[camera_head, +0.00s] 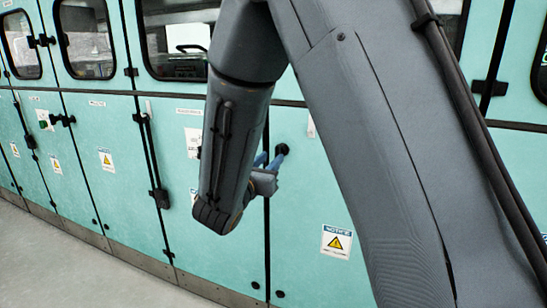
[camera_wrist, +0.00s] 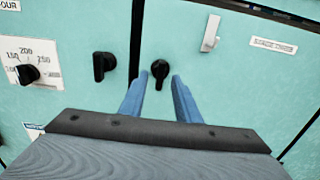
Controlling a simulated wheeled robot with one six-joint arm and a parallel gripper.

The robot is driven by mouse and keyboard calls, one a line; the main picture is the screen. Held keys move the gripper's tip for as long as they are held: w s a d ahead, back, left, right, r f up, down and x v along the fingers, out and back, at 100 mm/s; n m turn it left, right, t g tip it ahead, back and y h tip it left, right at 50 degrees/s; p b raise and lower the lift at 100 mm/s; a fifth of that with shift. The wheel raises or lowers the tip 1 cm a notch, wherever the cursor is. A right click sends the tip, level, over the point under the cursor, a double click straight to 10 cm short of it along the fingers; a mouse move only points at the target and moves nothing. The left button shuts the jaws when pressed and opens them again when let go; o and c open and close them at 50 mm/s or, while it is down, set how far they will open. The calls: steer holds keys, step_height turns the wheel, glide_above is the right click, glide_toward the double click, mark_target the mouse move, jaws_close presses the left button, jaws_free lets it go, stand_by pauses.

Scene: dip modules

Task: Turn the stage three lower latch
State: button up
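In the wrist view a black latch (camera_wrist: 160,70) sits on the teal panel just right of a dark vertical seam, below and left of a label reading roughly "STAGE THREE" (camera_wrist: 273,46). My gripper (camera_wrist: 157,81) is open, with its blue fingertips apart on either side of the latch's lower end. No contact can be made out. In the head view my gripper (camera_head: 268,161) is close to the panel, and the black latch (camera_head: 282,149) shows just beyond its fingers. My arm hides part of the panel there.
A second black latch (camera_wrist: 104,65) is left of the seam, with a dial knob (camera_wrist: 27,74) farther left. A pale handle (camera_wrist: 211,33) is above right. The head view shows a row of teal cabinets with windows, a black vertical rod (camera_head: 155,160) and clear floor (camera_head: 60,260).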

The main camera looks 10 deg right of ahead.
mark_target(276, 154)
steer(key=shift+x, duration=1.7)
jaws_close()
